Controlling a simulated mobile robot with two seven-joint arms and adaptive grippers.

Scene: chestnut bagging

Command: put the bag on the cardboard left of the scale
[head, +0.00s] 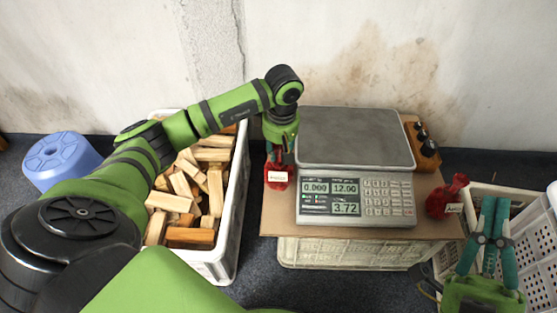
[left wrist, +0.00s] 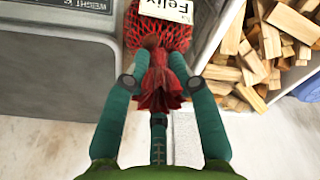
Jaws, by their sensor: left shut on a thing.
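A red mesh bag (head: 277,182) with a white label is at the left side of the scale (head: 355,140), over the cardboard (head: 278,218). I cannot tell whether its bottom touches the cardboard. My left gripper (head: 280,152) points down and is shut on the bag's gathered neck. In the left wrist view the bag (left wrist: 160,85) sits between the fingers, its label reading "Felix", beside the scale (left wrist: 65,70). My right gripper (head: 495,202) is empty at the lower right, its fingertips apart.
A white crate of wood blocks (head: 232,215) stands left of the cardboard. A second red bag (head: 446,197) is right of the scale, with a wooden block with black knobs (head: 424,150) behind. White baskets (head: 535,240) are at right; a blue stool (head: 60,158) is far left.

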